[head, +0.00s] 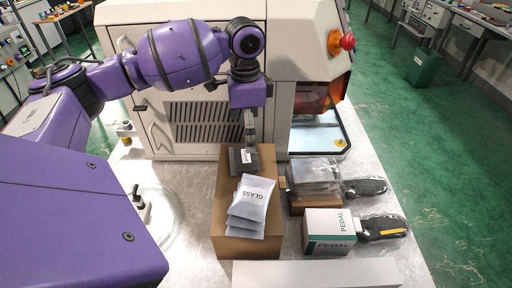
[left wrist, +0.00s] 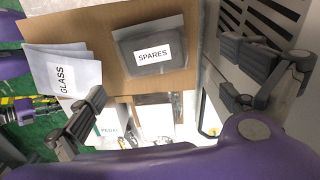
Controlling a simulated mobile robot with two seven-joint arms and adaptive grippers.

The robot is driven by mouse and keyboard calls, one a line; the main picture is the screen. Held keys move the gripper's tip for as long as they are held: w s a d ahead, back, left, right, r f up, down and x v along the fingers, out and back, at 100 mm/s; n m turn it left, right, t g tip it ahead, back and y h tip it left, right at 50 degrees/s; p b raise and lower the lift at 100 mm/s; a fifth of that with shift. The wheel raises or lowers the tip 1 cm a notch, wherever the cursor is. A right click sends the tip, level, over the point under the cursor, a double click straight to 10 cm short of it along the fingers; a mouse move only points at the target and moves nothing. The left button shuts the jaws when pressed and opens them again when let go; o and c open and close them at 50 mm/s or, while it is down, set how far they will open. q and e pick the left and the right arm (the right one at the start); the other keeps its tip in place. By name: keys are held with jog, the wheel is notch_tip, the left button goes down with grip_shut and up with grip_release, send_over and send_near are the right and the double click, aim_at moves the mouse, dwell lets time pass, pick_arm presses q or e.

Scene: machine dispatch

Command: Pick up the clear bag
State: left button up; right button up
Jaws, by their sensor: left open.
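A flat clear bag with dark contents and a white SPARES label (left wrist: 150,52) lies on top of the tall cardboard box (head: 232,246). In the head view this bag (head: 236,162) is at the box's far end, partly covered by my left gripper. My left gripper (head: 250,138) points down above it, open and empty. In the left wrist view its two fingers stand wide apart with the bag between and beyond them. Whether the fingers touch the bag cannot be told. Another stack of clear bags (head: 314,172) lies on a low box to the right. My right gripper is out of view.
Grey GLASS pouches (head: 250,205) are stacked at the near end of the tall box. A white and green PEDAL box (head: 329,232) and black packaged items (head: 383,227) stand right. A beige machine (head: 185,120) rises close behind.

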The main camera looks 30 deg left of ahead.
aim_at(249, 156)
pick_arm(q)
jog(key=shift+s+f, duration=0.25)
jog(key=shift+f, duration=0.35)
jog(key=shift+s+f, duration=0.25)
jog(key=shift+f, duration=0.35)
jog(key=f, duration=0.5)
jog(key=shift+w+d, duration=0.1)
jog(key=shift+d, duration=0.25)
jog(key=shift+r, duration=0.15)
jog(key=c, duration=1.2)
